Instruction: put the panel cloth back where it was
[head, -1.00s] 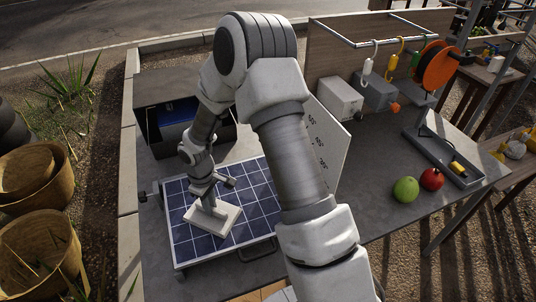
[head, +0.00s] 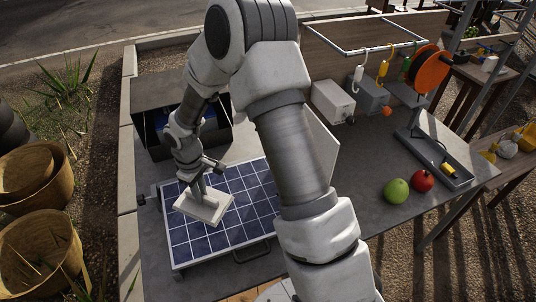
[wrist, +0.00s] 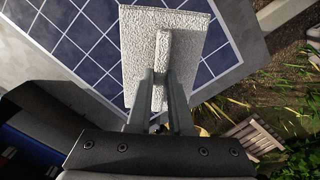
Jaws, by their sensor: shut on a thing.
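The panel cloth (head: 203,207) is a pale grey, rough-textured rectangular pad with a raised ridge along its middle. My gripper (head: 198,186) is shut on that ridge, with the pad below the fingers. In the wrist view, the two fingers of my gripper (wrist: 162,88) stand on either side of the ridge, and the cloth (wrist: 195,35) spreads out beyond them. The blue solar panel (head: 240,215) lies behind the cloth on the grey table. I cannot tell whether the pad touches the panel or hangs just above it.
A dark open box (head: 152,125) with something blue inside stands behind the panel. A white angle board (head: 325,150) is partly hidden by my arm. Bare table lies between.

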